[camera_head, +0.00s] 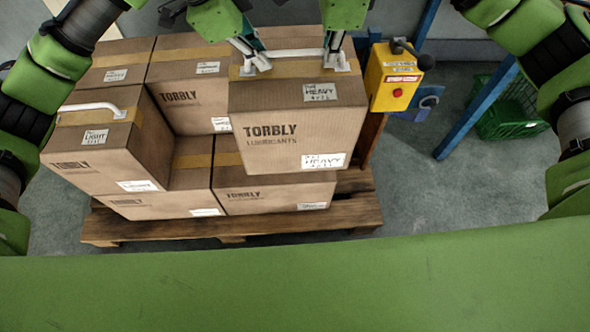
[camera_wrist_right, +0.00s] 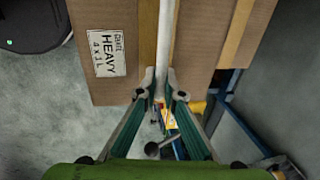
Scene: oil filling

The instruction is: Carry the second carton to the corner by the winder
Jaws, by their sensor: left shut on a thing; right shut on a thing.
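A brown TORBLY carton (camera_head: 290,130) with HEAVY labels is at the right of the stack, upright. A white handle (camera_head: 297,54) runs across its top. My left gripper (camera_head: 254,66) is shut on the handle's left end and my right gripper (camera_head: 337,62) on its right end. In the right wrist view my right gripper (camera_wrist_right: 161,88) has the white handle (camera_wrist_right: 166,40) between its fingertips, with the HEAVY carton (camera_wrist_right: 115,75) behind. I cannot tell whether the carton touches the carton below it.
Several other cartons (camera_head: 180,110), one labelled LIGHT (camera_head: 110,150) with a white handle, are stacked on a wooden pallet (camera_head: 250,225). A yellow box (camera_head: 392,80) with a red button and black-knobbed lever stands close right. Beyond are a blue post (camera_head: 477,110) and green crate (camera_head: 510,110).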

